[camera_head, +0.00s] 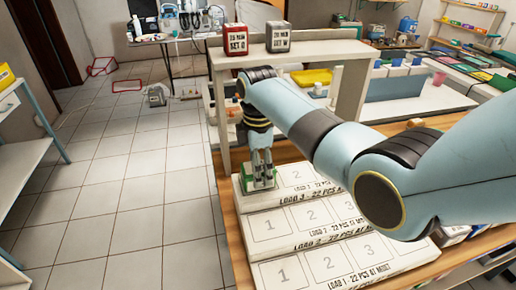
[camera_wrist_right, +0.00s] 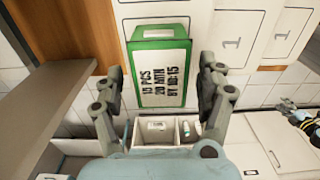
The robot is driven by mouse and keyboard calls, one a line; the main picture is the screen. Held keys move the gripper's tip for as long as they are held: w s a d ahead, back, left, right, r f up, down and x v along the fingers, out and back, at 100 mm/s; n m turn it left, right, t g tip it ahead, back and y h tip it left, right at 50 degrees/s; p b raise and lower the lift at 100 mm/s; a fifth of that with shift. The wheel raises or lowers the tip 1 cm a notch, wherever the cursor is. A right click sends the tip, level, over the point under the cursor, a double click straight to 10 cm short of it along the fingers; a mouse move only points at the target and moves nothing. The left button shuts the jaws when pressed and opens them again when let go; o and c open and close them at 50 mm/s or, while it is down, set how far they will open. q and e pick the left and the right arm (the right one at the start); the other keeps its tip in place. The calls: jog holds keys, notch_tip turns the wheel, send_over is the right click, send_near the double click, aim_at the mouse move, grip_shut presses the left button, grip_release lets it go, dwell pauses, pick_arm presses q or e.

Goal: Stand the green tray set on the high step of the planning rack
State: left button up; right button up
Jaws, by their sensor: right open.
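The green tray set (camera_head: 259,183) stands at the left end of the back step of the planning rack (camera_head: 283,223), where the first slot would be. In the right wrist view the green tray set (camera_wrist_right: 158,68) shows a green handle and a white label reading 15 PCS, 20 MIN. My right gripper (camera_head: 260,163) points down over it. In the right wrist view its fingers (camera_wrist_right: 160,85) are spread, one on each side of the tray set. Whether they touch it cannot be told.
A white shelf (camera_head: 338,49) stands behind the rack, with a red set (camera_head: 237,39) and a grey set (camera_head: 278,38) on top. My right arm crosses above the rack's right part. Slots 2 and 3 of the back step look bare. Tiled floor lies left.

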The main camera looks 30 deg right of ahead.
notch_tip(320, 180, up, 11)
jog(key=shift+f, duration=0.15)
